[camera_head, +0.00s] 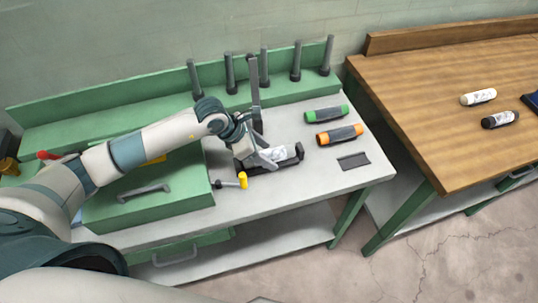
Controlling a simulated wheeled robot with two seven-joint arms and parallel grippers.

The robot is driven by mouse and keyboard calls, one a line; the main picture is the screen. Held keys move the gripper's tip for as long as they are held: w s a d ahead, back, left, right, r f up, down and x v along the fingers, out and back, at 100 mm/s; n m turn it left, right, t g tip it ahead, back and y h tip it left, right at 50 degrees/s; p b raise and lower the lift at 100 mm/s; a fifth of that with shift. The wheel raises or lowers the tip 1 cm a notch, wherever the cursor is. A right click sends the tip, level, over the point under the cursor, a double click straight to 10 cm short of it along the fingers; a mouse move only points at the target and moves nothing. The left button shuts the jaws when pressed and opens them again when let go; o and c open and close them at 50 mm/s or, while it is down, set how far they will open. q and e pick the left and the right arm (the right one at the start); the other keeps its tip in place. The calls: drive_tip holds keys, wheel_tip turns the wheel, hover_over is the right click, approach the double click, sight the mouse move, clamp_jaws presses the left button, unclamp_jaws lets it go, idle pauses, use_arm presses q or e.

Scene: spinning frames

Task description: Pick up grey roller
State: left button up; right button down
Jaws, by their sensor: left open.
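A pale grey-white roller (277,153) with dark markings lies in a dark cradle (298,156) on the light worktop. My left gripper (266,159) is open at the roller's left part, with its fingers close over it. I cannot tell whether the fingers touch it, and the gripper hides the roller's left end. My right gripper is not in view.
A green-ended roller (326,114) and an orange-ended roller (340,134) lie right of the cradle, near a dark plate (353,161). A yellow-tipped handle (242,180) lies in front. Upright grey posts (264,68) stand behind. A wooden table (440,90) stands right.

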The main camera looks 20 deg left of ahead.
sight(274, 151)
use_arm(q)
drive_tip(key=shift+c, duration=0.3)
drive_tip(key=c, duration=1.2)
drive_tip(key=shift+r, duration=0.15)
drive_tip(key=shift+r+b, duration=0.6)
wheel_tip(274, 151, up, 2)
drive_tip(key=shift+r+b, duration=0.25)
drive_tip(key=shift+b, duration=0.6)
drive_tip(key=s+d+r+b, duration=0.1)
drive_tip(key=d+r, duration=0.1)
drive_tip(key=d, duration=0.1)
drive_tip(key=s+d+r+b, duration=0.1)
drive_tip(key=s+d+r, duration=0.1)
drive_tip(key=d, duration=0.2)
drive_tip(key=s+d+r+b, duration=0.1)
drive_tip(key=d+r+b, duration=0.1)
drive_tip(key=d+r, duration=0.1)
drive_tip(key=shift+s+d, duration=0.35)
drive_tip(key=shift+s, duration=0.05)
